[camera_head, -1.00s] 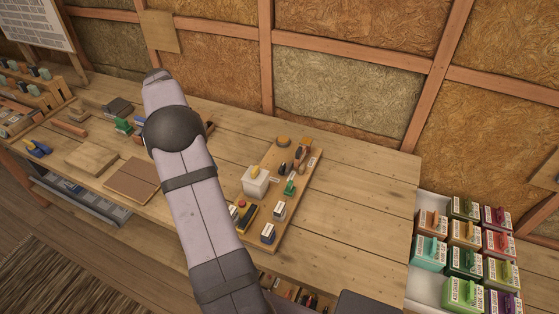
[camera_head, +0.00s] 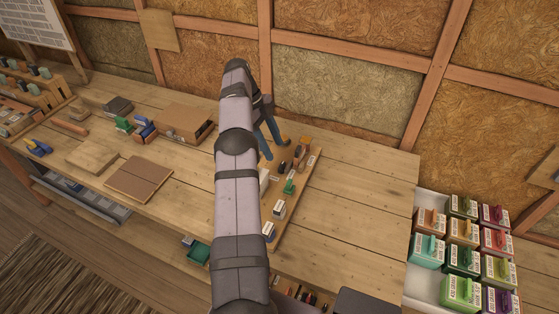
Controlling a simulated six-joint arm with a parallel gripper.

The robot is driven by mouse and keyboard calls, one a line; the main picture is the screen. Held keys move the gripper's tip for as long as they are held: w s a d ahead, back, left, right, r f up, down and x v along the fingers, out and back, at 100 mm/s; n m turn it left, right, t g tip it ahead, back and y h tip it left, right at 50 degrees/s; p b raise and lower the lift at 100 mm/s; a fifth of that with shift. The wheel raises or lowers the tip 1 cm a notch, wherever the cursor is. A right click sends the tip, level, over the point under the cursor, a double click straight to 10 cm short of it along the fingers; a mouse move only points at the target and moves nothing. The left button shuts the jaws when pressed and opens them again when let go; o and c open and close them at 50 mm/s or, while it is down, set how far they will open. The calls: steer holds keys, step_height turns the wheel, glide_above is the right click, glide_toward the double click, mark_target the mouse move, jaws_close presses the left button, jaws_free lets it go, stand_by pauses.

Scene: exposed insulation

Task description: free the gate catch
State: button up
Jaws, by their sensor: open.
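A wooden board (camera_head: 311,160) carrying several small fittings lies on the workbench, right of my arm. I cannot tell which fitting is the gate catch. The fittings include dark and brown upright pieces (camera_head: 300,154), a green piece (camera_head: 289,187) and white-labelled blocks (camera_head: 279,209). A white block (camera_head: 264,182) is mostly hidden behind my arm. My gripper (camera_head: 274,149) is open, fingers pointing down over the board's far end, by an orange round knob (camera_head: 284,139). Whether it touches anything is unclear. My arm hides the board's left side.
A cardboard box (camera_head: 184,122), a brown panel (camera_head: 138,180) and small blocks lie on the bench to the left. Coloured boxes (camera_head: 464,250) stand at right. The bench right of the board is clear.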

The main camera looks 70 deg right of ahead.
mark_target(281, 165)
steer(key=shift+p+x, duration=0.95)
steer(key=shift+x, duration=2.5)
steer(key=c, duration=1)
